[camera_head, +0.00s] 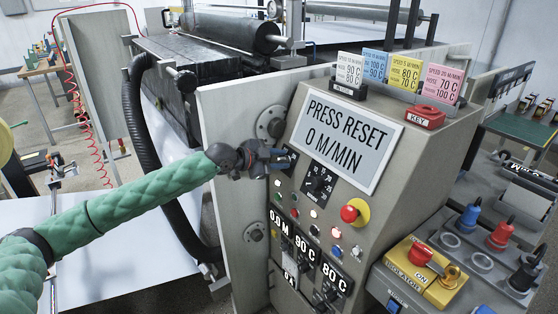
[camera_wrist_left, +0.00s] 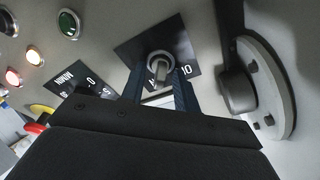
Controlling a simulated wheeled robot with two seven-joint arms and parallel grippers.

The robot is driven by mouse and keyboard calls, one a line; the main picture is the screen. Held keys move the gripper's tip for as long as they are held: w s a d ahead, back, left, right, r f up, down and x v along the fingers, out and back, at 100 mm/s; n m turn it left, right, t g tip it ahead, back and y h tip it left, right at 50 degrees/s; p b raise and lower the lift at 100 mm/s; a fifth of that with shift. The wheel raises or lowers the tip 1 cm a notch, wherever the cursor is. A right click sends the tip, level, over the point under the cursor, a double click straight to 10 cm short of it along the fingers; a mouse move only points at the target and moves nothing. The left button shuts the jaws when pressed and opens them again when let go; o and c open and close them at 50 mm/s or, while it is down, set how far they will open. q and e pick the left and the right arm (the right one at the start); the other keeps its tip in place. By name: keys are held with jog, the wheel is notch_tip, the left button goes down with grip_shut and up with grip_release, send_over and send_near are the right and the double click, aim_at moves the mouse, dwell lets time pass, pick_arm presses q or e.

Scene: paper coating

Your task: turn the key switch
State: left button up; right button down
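The key switch (camera_wrist_left: 160,67) shows in the left wrist view as a silver ring with a metal key or lever standing out of it, on a black label plate (camera_wrist_left: 182,45). My left gripper (camera_head: 288,160) is at the upper left of the grey control panel (camera_head: 280,190), with its fingertips close to the panel face. In the left wrist view its two dark fingers (camera_wrist_left: 160,92) stand apart, one on each side of the key, with gaps visible between. The gripper hides the switch in the head view. My right gripper is not in view.
The screen (camera_head: 345,130) reads "PRESS RESET 0 M/MIN". A black dial (camera_head: 319,182) sits just right of the gripper. A red emergency button (camera_head: 351,213) and several lit buttons are lower. A round flange (camera_wrist_left: 265,85) is close beside the left gripper. A red KEY holder (camera_head: 418,117) stands on top.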

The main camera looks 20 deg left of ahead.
aim_at(277, 160)
pick_arm(q)
jog(key=shift+s+a, duration=0.1)
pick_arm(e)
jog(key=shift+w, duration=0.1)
